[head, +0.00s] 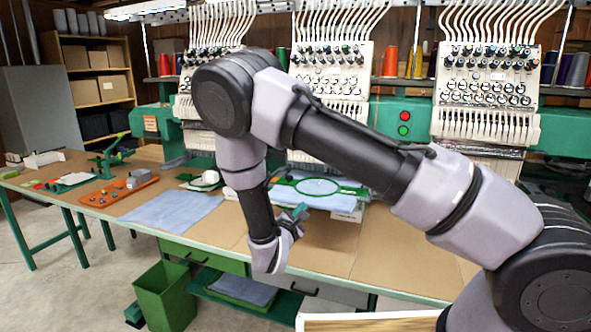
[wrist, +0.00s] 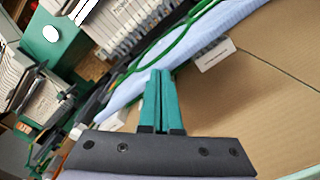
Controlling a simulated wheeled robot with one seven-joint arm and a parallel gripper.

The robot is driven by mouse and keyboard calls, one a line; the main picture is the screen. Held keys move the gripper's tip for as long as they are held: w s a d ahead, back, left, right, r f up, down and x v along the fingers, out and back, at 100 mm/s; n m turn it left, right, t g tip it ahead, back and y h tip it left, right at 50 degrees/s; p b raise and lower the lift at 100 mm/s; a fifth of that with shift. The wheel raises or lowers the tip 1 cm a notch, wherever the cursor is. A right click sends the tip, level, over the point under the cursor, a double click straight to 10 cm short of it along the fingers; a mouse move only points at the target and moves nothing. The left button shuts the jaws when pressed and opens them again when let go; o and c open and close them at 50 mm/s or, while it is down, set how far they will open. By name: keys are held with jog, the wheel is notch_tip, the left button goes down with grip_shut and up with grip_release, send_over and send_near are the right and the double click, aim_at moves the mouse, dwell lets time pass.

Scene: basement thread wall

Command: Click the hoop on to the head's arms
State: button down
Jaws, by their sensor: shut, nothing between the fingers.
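The green hoop (head: 345,190) holds light blue cloth (head: 325,201) and lies flat below the middle embroidery head (head: 330,75). In the wrist view, the hoop (wrist: 187,30) curves across the top with the blue cloth (wrist: 200,42) around it. My gripper (head: 301,211) is just in front of the hoop's near left side. The wrist view shows the teal fingers of my gripper (wrist: 161,72) together and empty, pointing at the cloth's near edge. I cannot tell whether they touch the cloth. The head's arms are hidden, so I cannot tell whether the hoop is seated on them.
A white block (head: 348,213) is under the cloth's near right edge. Another blue cloth (head: 172,209) lies flat on the table to the left. An orange tray (head: 118,192) with small parts is further left. The brown tabletop (head: 400,255) at right is clear. A green bin (head: 165,297) stands below.

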aim_at(310, 198)
jog(key=shift+x, duration=4)
jog(key=v, duration=0.7)
jog(key=d+r+m+g+h, duration=0.1)
jog(key=d, duration=0.1)
jog(key=d+r+m+g+h, duration=0.1)
jog(key=d+r, duration=0.1)
jog(key=d+r+m+h, duration=0.1)
jog(key=d+m, duration=0.1)
jog(key=shift+w+d+r+g, duration=0.15)
jog(key=shift+w+r+g, duration=0.05)
jog(key=shift+r+g, duration=0.2)
jog(key=d+r+m+g+h, duration=0.1)
jog(key=d, duration=0.1)
jog(key=s+d+r+m+g, duration=0.1)
jog(key=d+r+m+g, duration=0.1)
jog(key=d+r+m+g+h, duration=0.1)
jog(key=d+m, duration=0.1)
jog(key=d, duration=0.1)
jog(key=shift+s+d+r+g+h, duration=0.15)
jog(key=shift+s+r+g+h, duration=0.15)
jog(key=shift+s+r, duration=0.1)
jog(key=s+d+r+m+g+y, duration=0.2)
jog(key=s+d+r+m+g, duration=0.55)
jog(key=d, duration=0.25)
jog(key=s+r+m+t+y, duration=0.5)
jog(key=s+r+m+y, duration=0.5)
jog(key=s+r, duration=0.6)
jog(key=shift+s+a+r+m+y, duration=0.3)
jog(key=shift+s+a+m+y, duration=0.1)
jog(key=shift+y, duration=0.5)
